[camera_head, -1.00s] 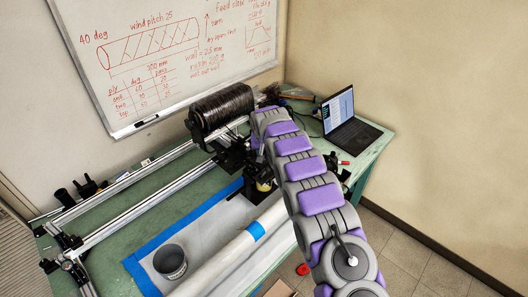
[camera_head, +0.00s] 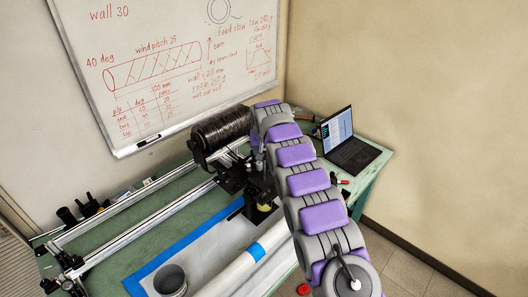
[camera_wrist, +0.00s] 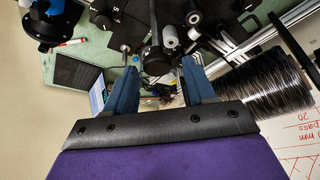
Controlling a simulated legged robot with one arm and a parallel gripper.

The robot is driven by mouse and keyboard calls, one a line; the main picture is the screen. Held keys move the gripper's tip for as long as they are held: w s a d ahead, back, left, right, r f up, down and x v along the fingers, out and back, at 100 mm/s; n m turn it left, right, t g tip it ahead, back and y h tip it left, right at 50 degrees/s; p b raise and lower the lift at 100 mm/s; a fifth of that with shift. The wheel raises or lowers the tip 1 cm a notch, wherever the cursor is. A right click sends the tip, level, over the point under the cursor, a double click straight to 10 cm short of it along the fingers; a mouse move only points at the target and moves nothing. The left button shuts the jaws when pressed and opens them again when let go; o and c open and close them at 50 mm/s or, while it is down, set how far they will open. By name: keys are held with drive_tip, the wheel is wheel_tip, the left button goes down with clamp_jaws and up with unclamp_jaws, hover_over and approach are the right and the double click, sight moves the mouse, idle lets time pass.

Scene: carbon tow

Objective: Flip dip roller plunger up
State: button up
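My gripper (camera_wrist: 160,88) shows in the wrist view as two blue fingers set well apart, open, with nothing clearly held between them. A black post with a rounded end (camera_wrist: 155,58) stands beyond and between the fingertips; I cannot tell whether it is the dip roller plunger or whether anything touches it. Pale rollers (camera_wrist: 170,36) sit just beside it, near the right finger. In the head view the black winding carriage (camera_head: 238,178) stands left of my arm, below the dark wound spool (camera_head: 222,130). My arm hides the gripper there.
The green bench (camera_head: 190,185) carries metal rails, a grey cup (camera_head: 170,280) and a pale roll (camera_head: 235,275) with blue tape. An open laptop (camera_head: 345,145) stands right of my arm. The whiteboard (camera_head: 150,75) rises behind. In the wrist view the spool (camera_wrist: 265,88) is close to the right finger.

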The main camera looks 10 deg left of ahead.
drive_tip(key=shift+o, duration=0.3)
drive_tip(key=shift+w+f, duration=0.15)
drive_tip(key=shift+f, duration=0.05)
drive_tip(key=shift+r, duration=0.1)
drive_tip(key=a+v, duration=0.1)
drive_tip(key=v, duration=1.6)
drive_tip(key=shift+d, duration=0.4)
drive_tip(key=shift+d, duration=0.1)
drive_tip(key=s+d+f+m+g+h+b, duration=0.1)
drive_tip(key=s+d+g+b, duration=0.15)
drive_tip(key=s+d, duration=0.75)
drive_tip(key=s+d+f+g+b, duration=0.1)
drive_tip(key=s+d+b, duration=0.2)
drive_tip(key=s+d, duration=0.6)
drive_tip(key=s+d+f+g+b, duration=0.1)
drive_tip(key=s+f, duration=0.4)
drive_tip(key=s, duration=0.7)
drive_tip(key=s+d+f+g+b, duration=0.1)
drive_tip(key=s+f, duration=0.3)
drive_tip(key=s, duration=0.8)
drive_tip(key=s+d+f+g+b, duration=0.1)
drive_tip(key=s+f+b, duration=0.2)
drive_tip(key=s, duration=0.9)
wheel_tip(320, 180, down, 3)
drive_tip(key=shift+r, duration=0.2)
